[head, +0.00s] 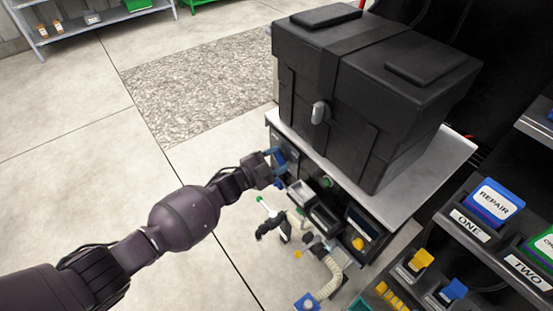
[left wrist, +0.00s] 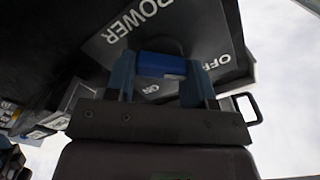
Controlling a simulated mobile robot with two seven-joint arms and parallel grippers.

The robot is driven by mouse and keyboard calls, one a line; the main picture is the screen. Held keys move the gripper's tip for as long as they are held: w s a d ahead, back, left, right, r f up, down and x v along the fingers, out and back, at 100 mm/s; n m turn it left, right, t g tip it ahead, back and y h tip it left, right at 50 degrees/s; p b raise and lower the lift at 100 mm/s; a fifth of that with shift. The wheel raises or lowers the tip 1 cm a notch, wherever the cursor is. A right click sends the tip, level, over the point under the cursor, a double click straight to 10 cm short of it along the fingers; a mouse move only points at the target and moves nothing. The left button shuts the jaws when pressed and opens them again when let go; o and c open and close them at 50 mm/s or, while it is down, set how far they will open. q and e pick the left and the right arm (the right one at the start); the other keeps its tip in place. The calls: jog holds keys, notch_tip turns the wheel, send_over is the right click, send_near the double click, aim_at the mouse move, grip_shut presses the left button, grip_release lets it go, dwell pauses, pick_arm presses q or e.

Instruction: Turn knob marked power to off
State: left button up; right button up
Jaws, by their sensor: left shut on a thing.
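The blue power knob (left wrist: 160,65) sits on a dark panel (left wrist: 108,35) lettered POWER, with OFF to its right and ON below it in the left wrist view. My left gripper (left wrist: 160,80) is shut on the knob, with one blue finger on each side of it. In the head view my left gripper (head: 277,161) is at the near left side of the bench, below the black case. The knob itself is hard to tell from the blue fingers there. Which mark the knob points to I cannot tell. My right gripper is not in view.
A large black case (head: 345,85) stands on the grey bench top (head: 440,165). Small bins (head: 322,217) and a pale hose (head: 330,280) are below and right of the gripper. A shelf with a REPAIR box (head: 492,203) is at right. The floor at left is clear.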

pick_arm(q)
jog(key=o, duration=0.9)
jog(key=shift+a, duration=0.1)
jog(key=shift+s+a, duration=0.2)
jog(key=shift+a, duration=0.05)
jog(key=p+v, duration=0.2)
jog(key=v, duration=0.8)
